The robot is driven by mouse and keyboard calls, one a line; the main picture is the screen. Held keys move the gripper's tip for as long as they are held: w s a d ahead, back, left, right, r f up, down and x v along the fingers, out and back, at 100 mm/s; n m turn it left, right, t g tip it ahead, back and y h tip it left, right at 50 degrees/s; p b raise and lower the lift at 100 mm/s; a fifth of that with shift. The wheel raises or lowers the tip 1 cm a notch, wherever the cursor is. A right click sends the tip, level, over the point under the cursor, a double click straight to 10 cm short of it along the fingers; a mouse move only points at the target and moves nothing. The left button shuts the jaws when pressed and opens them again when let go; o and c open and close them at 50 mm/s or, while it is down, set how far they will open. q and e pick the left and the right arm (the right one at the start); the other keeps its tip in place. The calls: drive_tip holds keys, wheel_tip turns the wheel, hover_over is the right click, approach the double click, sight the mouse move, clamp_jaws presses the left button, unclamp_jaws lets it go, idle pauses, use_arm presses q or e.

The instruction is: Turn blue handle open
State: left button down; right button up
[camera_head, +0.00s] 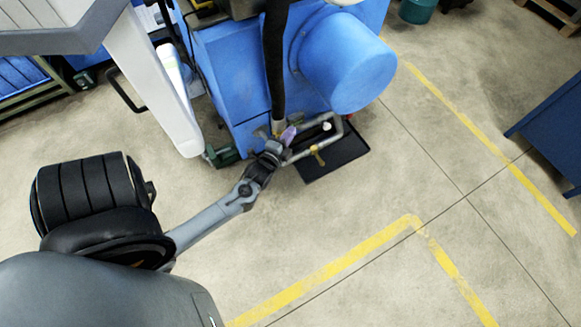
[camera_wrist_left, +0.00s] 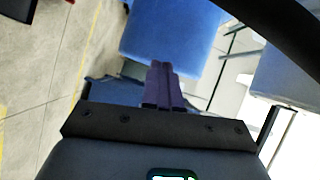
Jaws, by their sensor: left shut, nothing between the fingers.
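My left gripper (camera_head: 290,133) reaches in from the lower left to the grey pipework at the foot of the blue machine. Its purple fingers also show in the left wrist view (camera_wrist_left: 163,84), pressed together with nothing between them. I cannot pick out the blue handle; it may be hidden by the gripper or too small to tell. The grey pipe (camera_head: 341,133) bends around just right of the fingers and carries a small yellow fitting (camera_head: 317,153). I cannot tell whether the fingers touch any of it. My right gripper is not in view.
The blue machine (camera_head: 225,70) with its round blue drum (camera_head: 350,65) stands behind the pipe. A black hose (camera_head: 274,60) comes down beside the gripper. A black tray (camera_head: 340,158) lies under the pipe. Open floor with yellow lines (camera_head: 350,258) lies in front.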

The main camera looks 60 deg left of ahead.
use_arm(q)
drive_tip(key=s+a+f+m+y+b, duration=0.2)
drive_tip(key=s+a+f+y+b, duration=0.5)
drive_tip(key=a+f, duration=0.3)
drive_tip(key=s+d+f+m+g+y+b, duration=0.1)
drive_tip(key=s+f+y+b, duration=0.15)
drive_tip(key=f, duration=0.25)
drive_tip(key=s+d+f+y+b, duration=0.1)
drive_tip(key=f+b, duration=0.3)
drive_tip(key=f, duration=0.1)
drive_tip(key=w+d+f+n+g+y+b, duration=0.1)
drive_tip(key=w+d+f+g+y+b, duration=0.15)
drive_tip(key=w+d+f+b, duration=0.4)
drive_tip(key=w+d+f+n+g+y+b, duration=0.15)
drive_tip(key=w+d+f+g+b, duration=0.25)
drive_tip(key=d+f+b, duration=0.45)
drive_tip(key=s+x, duration=0.2)
drive_tip(key=x, duration=1)
drive_tip(key=shift+a+r+h, duration=0.25)
drive_tip(key=shift+a+h, duration=0.2)
drive_tip(key=shift+a, duration=0.15)
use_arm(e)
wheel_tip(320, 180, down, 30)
